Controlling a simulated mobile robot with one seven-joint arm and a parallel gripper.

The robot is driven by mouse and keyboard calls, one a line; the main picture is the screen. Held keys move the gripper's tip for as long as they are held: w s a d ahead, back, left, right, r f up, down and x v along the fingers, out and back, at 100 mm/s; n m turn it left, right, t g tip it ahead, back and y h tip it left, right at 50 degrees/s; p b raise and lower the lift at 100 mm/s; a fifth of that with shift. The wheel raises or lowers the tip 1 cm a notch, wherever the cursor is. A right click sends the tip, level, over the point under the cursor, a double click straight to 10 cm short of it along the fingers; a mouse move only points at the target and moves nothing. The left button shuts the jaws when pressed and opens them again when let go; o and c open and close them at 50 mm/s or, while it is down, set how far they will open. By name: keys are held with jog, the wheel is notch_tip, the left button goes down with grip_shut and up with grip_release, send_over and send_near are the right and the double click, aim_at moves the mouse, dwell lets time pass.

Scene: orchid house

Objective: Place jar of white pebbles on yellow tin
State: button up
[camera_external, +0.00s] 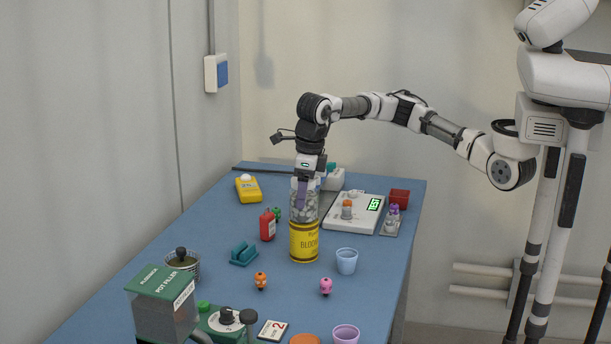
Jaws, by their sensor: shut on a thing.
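The clear jar of white pebbles (311,213) is upright, directly above the yellow tin (304,243). The jar's bottom meets the tin's top in the picture, and I see no gap. From this one view I cannot tell whether the jar's weight rests on it. The tin stands upright on the blue table. My gripper (302,195) points down and is shut on the jar; a purple finger shows against the jar's near side. The other finger is mostly hidden.
A red bottle (267,225) stands close left of the tin, a light blue cup (347,261) close right. Small orange (261,281) and pink (326,287) figures stand in front. A green-lidded pot filler (163,305) stands front left.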

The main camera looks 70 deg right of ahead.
jog(key=shift+f, duration=0.2)
jog(key=o, duration=1.3)
jog(key=shift+c, duration=0.2)
jog(key=shift+r, duration=0.15)
jog(key=shift+r, duration=0.2)
jog(key=r, duration=0.4)
jog(key=s+r+b, duration=0.1)
jog(key=r, duration=0.2)
jog(key=r+b, duration=0.1)
jog(key=r, duration=0.3)
jog(key=shift+s+d+r, duration=0.1)
jog(key=shift+s+r, duration=0.1)
jog(key=shift+r, duration=0.15)
